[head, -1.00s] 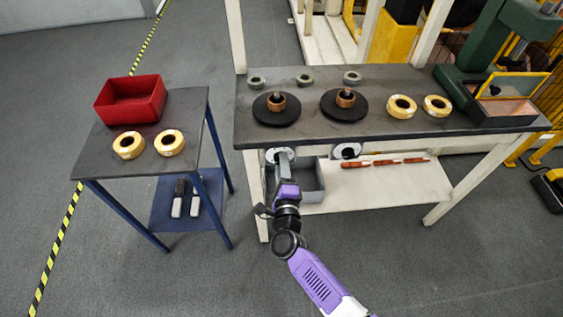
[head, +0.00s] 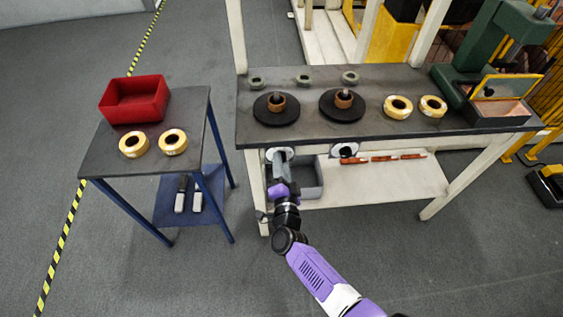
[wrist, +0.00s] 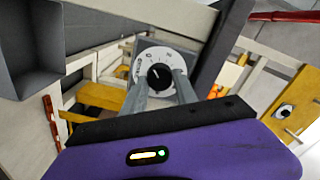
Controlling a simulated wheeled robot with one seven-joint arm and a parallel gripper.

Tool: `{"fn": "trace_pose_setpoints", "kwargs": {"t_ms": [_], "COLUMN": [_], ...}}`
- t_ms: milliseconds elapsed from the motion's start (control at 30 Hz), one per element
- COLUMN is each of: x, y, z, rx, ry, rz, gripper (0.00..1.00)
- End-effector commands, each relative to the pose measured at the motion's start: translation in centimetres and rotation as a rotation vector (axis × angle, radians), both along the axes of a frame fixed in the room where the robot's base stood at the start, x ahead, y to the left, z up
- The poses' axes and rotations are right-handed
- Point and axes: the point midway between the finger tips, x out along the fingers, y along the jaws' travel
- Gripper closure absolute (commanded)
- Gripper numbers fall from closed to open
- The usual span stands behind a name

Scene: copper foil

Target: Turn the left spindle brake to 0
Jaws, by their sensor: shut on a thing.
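The left spindle brake is a pale round dial (head: 270,153) on the bench's front edge, below the left black spindle disc (head: 276,110). In the wrist view its white dial plate (wrist: 177,60) has dark markings around a black knob (wrist: 160,76). My gripper (wrist: 160,86) has its two grey fingers on either side of this knob and is shut on it. I cannot tell for sure which mark the knob points to. In the head view my gripper (head: 280,160) covers part of the dial.
A second dial (head: 345,145) sits to the right under the bench edge. A grey bin (head: 312,178) and several orange-brown bars (head: 385,158) are on the shelf below. A blue-legged side table (head: 100,158) with a red bin (head: 133,103) stands left. The floor in front is clear.

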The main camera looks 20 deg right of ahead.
Motion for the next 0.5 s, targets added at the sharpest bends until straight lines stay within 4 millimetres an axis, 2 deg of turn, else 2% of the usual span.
{"fn": "trace_pose_setpoints", "kwargs": {"t_ms": [500], "x": [-0.05], "y": [0.06], "z": [-0.14], "rx": [-0.047], "ry": [0.018], "rz": [0.002], "gripper": [1.0]}}
